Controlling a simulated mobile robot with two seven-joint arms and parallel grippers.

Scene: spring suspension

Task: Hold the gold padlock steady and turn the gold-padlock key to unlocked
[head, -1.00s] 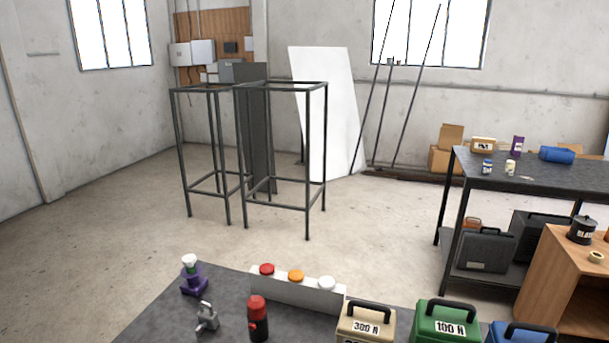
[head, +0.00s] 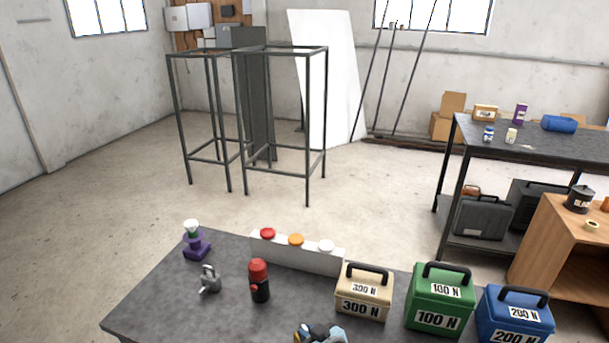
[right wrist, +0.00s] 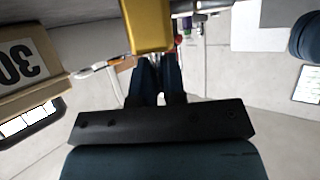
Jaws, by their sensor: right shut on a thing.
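My right gripper (head: 320,334) shows at the bottom edge of the head view, over the near part of the bench. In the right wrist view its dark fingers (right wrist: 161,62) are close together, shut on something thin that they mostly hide. It appears to be the gold-padlock key. The gold padlock (right wrist: 147,24) is a yellow-gold block right at the fingertips, cut off by the picture's top edge. In the head view I cannot make out the padlock clearly. My left gripper is not in view.
The bench (head: 150,297) holds a grey padlock (head: 209,279), a red-black bottle (head: 259,281), a purple stand (head: 196,245) and a white button box (head: 292,257). Beige (head: 363,292), green (head: 440,299) and blue (head: 515,315) weight cases stand at the right.

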